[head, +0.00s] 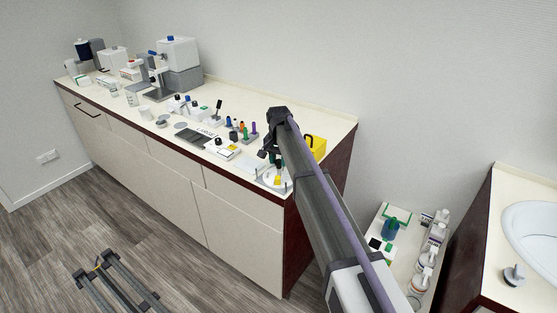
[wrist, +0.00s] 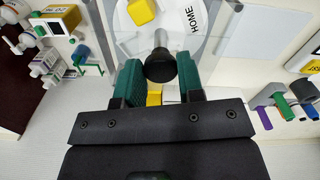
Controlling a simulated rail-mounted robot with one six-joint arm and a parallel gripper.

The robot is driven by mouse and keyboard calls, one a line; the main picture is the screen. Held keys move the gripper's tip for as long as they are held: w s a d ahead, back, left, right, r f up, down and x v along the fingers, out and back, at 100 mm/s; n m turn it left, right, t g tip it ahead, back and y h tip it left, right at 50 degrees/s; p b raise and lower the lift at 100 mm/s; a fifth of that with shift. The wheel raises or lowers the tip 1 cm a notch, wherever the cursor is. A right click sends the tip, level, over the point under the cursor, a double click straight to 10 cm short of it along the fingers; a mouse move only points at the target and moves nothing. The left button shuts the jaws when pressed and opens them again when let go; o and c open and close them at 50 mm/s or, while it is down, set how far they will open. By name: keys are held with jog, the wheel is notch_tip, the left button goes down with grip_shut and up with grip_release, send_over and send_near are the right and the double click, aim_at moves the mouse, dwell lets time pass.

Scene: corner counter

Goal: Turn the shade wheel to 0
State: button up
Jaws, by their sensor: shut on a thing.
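A round white disc (wrist: 178,18), which I take for the shade wheel, shows at the top of the wrist view, partly cut off. It bears the word HOME and a yellow block (wrist: 142,12). A black knob (wrist: 160,66) on a metal stem stands at its near edge. My gripper (wrist: 161,80) is shut on the knob, one green finger pad on each side. No 0 mark is readable.
A yellow box (head: 315,147) stands behind my arm at the counter's right end. Small coloured items (head: 242,133), a white box (head: 221,149) and a dark tray (head: 193,137) lie to the left. A lower shelf with bottles (head: 428,258) stands at the right.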

jog(key=shift+d+n, duration=0.1)
jog(key=shift+n, duration=3)
jog(key=shift+d+n, duration=0.1)
jog(key=shift+n, duration=2.9)
jog(key=o, duration=0.9)
jog(key=shift+r, duration=0.1)
notch_tip(320, 180, up, 11)
jog(key=p, duration=1.1)
